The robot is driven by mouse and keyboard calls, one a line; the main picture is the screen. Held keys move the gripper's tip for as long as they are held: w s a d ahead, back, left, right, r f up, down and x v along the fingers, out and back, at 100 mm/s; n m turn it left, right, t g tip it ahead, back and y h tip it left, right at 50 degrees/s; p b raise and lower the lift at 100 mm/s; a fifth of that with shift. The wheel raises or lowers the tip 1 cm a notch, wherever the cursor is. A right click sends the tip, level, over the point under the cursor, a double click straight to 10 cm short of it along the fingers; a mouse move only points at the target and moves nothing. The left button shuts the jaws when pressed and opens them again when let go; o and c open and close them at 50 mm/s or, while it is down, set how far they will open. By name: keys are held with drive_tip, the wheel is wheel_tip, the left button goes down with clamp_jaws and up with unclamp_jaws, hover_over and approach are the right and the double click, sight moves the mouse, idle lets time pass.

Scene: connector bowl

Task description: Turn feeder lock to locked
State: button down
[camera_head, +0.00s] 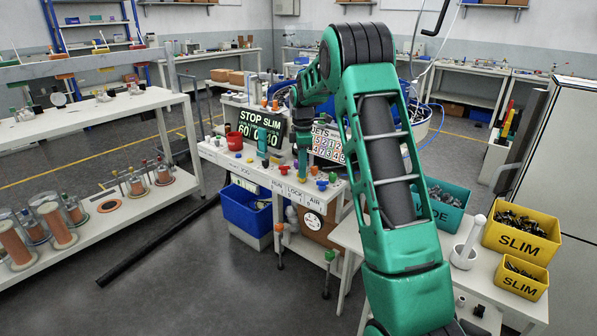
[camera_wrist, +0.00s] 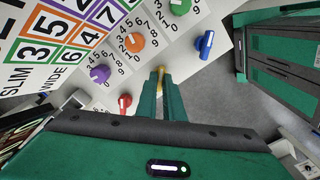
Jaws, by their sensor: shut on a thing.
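My gripper (camera_wrist: 161,80) points down at a white panel in the wrist view, its two green fingers close together. A thin yellow piece (camera_wrist: 160,72) shows between the fingertips, and the gripper is shut on it. The fingers hide most of this piece, so I cannot tell which way it is turned or read a mark beside it. In the head view, a LOCK label (camera_head: 295,192) is on the front edge of the control bench (camera_head: 240,172).
Close to my fingers are a red knob (camera_wrist: 125,103), a purple knob (camera_wrist: 99,74), an orange knob (camera_wrist: 134,42), a green knob (camera_wrist: 180,6) and a blue lever (camera_wrist: 206,43). Yellow SLIM bins (camera_head: 521,246) are at right.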

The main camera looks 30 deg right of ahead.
drive_tip(key=m, duration=0.4)
drive_tip(key=shift+s+d, duration=0.1)
drive_tip(key=m, duration=0.4)
drive_tip(key=shift+f+m, duration=0.1)
drive_tip(key=shift+m, duration=0.2)
drive_tip(key=m, duration=0.4)
drive_tip(key=shift+s, duration=0.1)
drive_tip(key=m, duration=0.4)
drive_tip(key=shift+m, duration=0.6)
drive_tip(key=c, duration=1.9)
unclamp_jaws()
drive_tip(key=shift+o, duration=0.2)
